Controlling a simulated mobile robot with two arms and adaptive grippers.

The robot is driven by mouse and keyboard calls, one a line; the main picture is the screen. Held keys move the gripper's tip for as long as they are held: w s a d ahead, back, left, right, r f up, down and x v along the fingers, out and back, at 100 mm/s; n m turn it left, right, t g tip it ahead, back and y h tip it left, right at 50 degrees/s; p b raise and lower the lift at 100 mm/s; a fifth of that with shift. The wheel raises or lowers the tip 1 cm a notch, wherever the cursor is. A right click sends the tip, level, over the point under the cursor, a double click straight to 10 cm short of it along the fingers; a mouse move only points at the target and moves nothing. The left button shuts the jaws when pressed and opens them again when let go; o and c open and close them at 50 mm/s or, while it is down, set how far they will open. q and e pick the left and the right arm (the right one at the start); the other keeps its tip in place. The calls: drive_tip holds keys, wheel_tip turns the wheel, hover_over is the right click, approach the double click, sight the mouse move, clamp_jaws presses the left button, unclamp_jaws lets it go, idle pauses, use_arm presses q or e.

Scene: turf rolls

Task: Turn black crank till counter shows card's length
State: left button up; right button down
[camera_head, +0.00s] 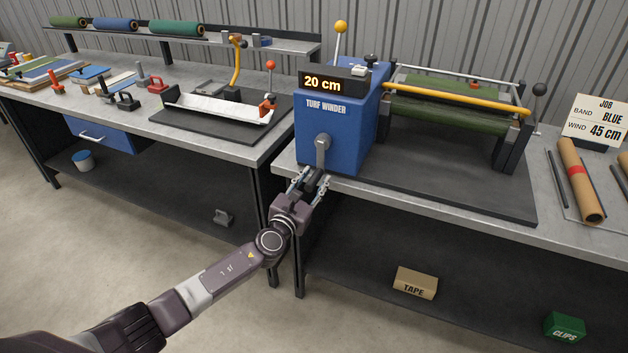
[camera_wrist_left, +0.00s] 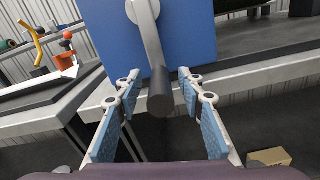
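The blue turf winder (camera_head: 345,125) stands on the right bench. Its counter (camera_head: 322,83) reads 20 cm. The grey crank arm (camera_head: 322,150) hangs down from the front of the housing and ends in a black handle (camera_wrist_left: 160,92). My right gripper is not in view.
Green turf (camera_head: 450,118) lies on the winder's rollers behind a yellow bar (camera_head: 460,92). A yellow-knobbed lever (camera_head: 341,28) rises from the housing. The bench edge (camera_head: 400,203) runs close beside my left gripper. A red-banded tube (camera_head: 580,180) lies at the right.

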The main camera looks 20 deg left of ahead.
use_arm(q)
drive_tip(key=s, duration=1.2)
drive_tip(key=shift+a, duration=0.25)
drive_tip(key=s+a+f+n+g+y, duration=0.1)
drive_tip(key=s+a+f+n+g, duration=0.15)
drive_tip(key=s+f+n, duration=0.65)
drive_tip(key=s+a+f+n+g+y, duration=0.1)
drive_tip(key=a+f+n+g, duration=0.15)
drive_tip(key=f, duration=1.15)
drive_tip(key=s+a+f+n+g+y, duration=0.15)
drive_tip(key=s+f+n+g, duration=0.35)
drive_tip(key=f, duration=0.7)
drive_tip(key=s+d+f+n+g+h, duration=0.1)
drive_tip(key=s+d+f+n+g, duration=0.1)
drive_tip(key=s+f+n, duration=0.6)
drive_tip(key=s+d+f+n+g+h, duration=0.1)
drive_tip(key=s+d+f+n+g, duration=0.15)
drive_tip(key=s+f, duration=0.7)
drive_tip(key=s+d+f+n+g, duration=0.1)
drive_tip(key=s+d+n, duration=0.2)
drive_tip(key=s, duration=0.7)
drive_tip(key=s+d+f+n+g, duration=0.1)
drive_tip(key=s+d+n, duration=0.2)
drive_tip(key=s+n, duration=0.3)
drive_tip(key=s+h, duration=0.1)
drive_tip(key=s, duration=0.4)
drive_tip(key=shift+f, duration=0.4)
